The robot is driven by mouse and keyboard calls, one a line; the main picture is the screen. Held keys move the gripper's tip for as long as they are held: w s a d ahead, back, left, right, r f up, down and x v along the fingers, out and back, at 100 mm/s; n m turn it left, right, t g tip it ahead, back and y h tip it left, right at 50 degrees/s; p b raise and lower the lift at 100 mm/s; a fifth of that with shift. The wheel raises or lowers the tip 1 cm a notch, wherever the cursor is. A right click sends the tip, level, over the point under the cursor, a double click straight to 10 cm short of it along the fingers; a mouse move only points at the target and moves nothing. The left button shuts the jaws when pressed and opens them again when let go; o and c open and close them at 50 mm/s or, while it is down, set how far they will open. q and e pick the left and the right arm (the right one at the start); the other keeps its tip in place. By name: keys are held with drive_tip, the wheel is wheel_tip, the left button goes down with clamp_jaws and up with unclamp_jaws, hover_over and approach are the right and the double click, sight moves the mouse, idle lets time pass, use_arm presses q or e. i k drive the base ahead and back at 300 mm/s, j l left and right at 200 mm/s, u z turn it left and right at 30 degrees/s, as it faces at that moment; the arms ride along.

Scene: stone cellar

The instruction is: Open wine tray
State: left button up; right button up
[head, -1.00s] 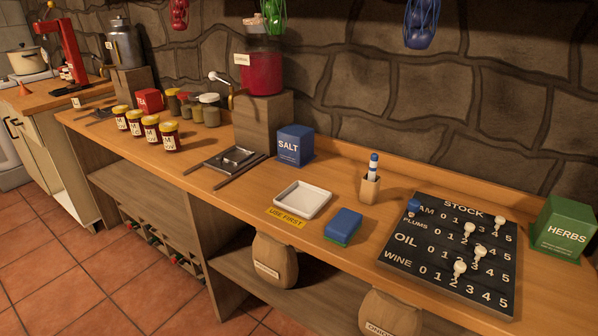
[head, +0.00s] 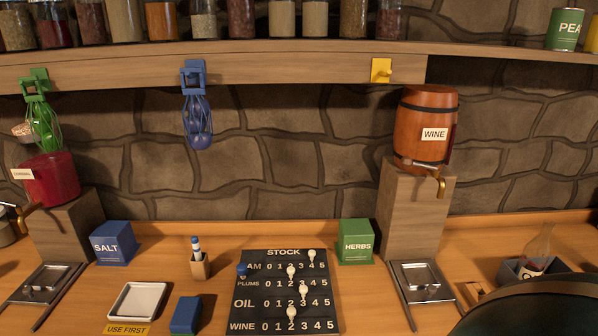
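Neither of my grippers shows in the view.
A stock board (head: 287,325) with white pegs, a green HERBS box (head: 356,242) and a blue SALT box (head: 113,243) stand left of the barrel. A grey bin (head: 513,271) with a bottle is at right.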

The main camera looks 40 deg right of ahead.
sight(420, 283)
drive_tip(key=z, duration=2)
drive_tip(key=i+l+u, duration=0.1)
drive_tip(key=l, duration=0.25)
drive_tip(key=i+l, duration=0.15)
drive_tip(key=l, duration=0.25)
drive_tip(key=i+l+u, duration=0.15)
drive_tip(key=l, duration=0.6)
drive_tip(key=i+u, duration=0.05)
